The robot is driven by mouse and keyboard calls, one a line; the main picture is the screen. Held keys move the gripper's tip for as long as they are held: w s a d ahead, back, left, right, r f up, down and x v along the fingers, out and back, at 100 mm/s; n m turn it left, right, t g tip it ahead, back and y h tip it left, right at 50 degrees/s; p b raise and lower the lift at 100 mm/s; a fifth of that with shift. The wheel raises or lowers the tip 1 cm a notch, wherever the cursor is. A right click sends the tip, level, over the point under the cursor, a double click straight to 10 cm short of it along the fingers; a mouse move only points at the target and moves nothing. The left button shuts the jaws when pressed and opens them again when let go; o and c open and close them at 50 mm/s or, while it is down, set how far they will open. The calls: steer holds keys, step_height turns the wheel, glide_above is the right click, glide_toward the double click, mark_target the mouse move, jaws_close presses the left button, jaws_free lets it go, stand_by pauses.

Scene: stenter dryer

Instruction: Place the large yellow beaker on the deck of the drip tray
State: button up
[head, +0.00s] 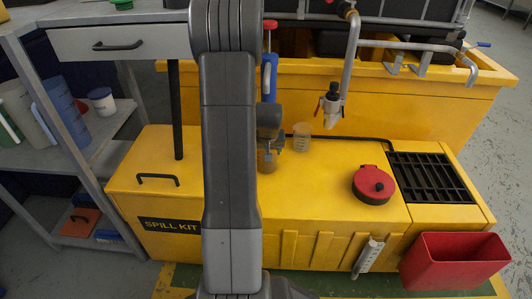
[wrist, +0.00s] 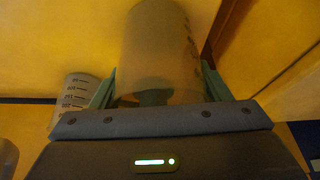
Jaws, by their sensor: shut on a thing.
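My gripper (wrist: 158,90) is shut on a large yellowish, see-through beaker (wrist: 156,45), with one green finger on each side of it. In the head view my arm hides much of the gripper (head: 269,140), and only a strip of the beaker (head: 266,161) shows below it. The beaker is close over the yellow deck (head: 310,185); I cannot tell whether it touches. A black grating (head: 432,177) is set into the right end of the yellow unit.
A smaller graduated beaker (head: 302,136) stands just right of my gripper, and also shows in the wrist view (wrist: 76,92). A red round lid (head: 373,184) lies further right. A tap (head: 332,105) hangs behind. A red bin (head: 455,264) is at front right. The middle deck is clear.

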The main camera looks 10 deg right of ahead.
steer(key=o, duration=1)
steer(key=shift+f, duration=0.1)
steer(key=p+v, duration=0.4)
steer(key=v, duration=0.8)
steer(key=shift+r, duration=0.25)
